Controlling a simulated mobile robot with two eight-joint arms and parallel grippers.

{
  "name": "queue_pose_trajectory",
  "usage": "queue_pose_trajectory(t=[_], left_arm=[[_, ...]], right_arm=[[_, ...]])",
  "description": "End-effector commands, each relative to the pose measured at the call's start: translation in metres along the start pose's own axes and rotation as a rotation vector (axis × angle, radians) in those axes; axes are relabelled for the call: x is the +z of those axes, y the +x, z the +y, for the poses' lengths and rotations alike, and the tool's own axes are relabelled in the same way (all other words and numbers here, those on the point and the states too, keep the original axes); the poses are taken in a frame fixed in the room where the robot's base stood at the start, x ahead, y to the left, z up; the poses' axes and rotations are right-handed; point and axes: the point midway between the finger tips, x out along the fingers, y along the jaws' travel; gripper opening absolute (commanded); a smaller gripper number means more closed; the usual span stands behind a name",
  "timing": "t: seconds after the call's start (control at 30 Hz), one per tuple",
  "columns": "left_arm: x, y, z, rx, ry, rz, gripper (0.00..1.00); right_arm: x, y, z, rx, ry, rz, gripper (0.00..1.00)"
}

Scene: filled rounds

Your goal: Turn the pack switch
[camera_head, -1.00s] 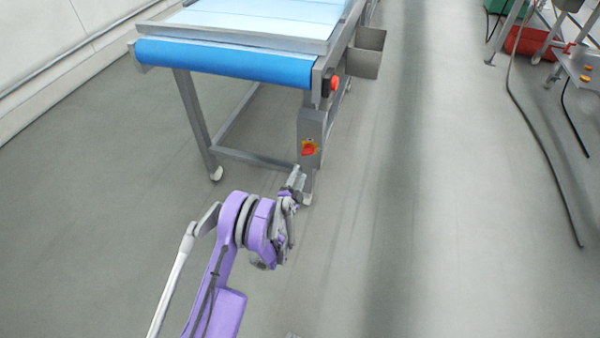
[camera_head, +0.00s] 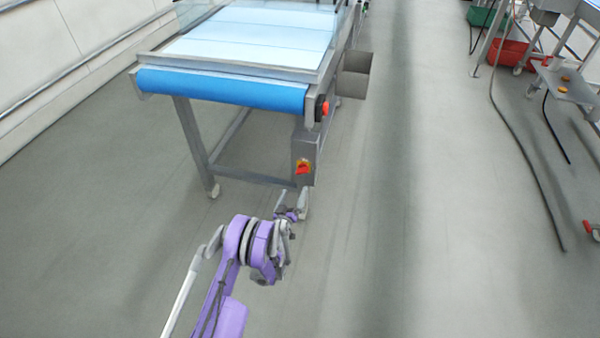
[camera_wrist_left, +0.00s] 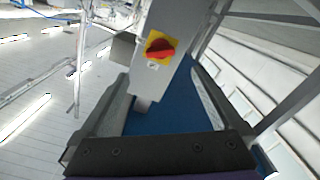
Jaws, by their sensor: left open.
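The pack switch is a red rotary knob on a yellow plate (camera_head: 303,168), on a grey box (camera_head: 304,148) at the near right leg of the conveyor. In the left wrist view the switch (camera_wrist_left: 160,48) sits upper centre, beyond and between the fingers. My left gripper (camera_head: 298,202) is open and empty, just below and in front of the box in the head view. Its two fingers (camera_wrist_left: 158,95) spread wide in the wrist view, apart from the switch. My right gripper is not in view.
The conveyor (camera_head: 220,88) has a blue belt end and a red button (camera_head: 322,108) above the box. A grey bin (camera_head: 355,74) hangs on its right side. A cable (camera_head: 520,150) lies on the floor at right. The floor between is clear.

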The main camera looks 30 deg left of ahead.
Motion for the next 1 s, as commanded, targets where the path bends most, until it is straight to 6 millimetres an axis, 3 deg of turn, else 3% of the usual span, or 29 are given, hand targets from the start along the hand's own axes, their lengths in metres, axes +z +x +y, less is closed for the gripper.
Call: queue_pose_trajectory(t=[0.17, 0.5, 0.7, 1.0], left_arm=[[0.001, 0.01, -0.001, 0.0, -0.042, -0.001, 1.0], [0.002, 0.072, -0.001, 0.0, -0.039, -0.001, 1.0], [0.002, 0.098, -0.001, 0.0, -0.039, 0.0, 1.0], [0.001, 0.108, 0.0, 0.0, -0.038, 0.0, 1.0]], right_arm=[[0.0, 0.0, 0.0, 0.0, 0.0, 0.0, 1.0], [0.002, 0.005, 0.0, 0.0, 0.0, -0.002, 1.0], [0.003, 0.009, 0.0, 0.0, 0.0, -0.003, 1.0], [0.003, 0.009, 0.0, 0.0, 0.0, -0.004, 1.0]])
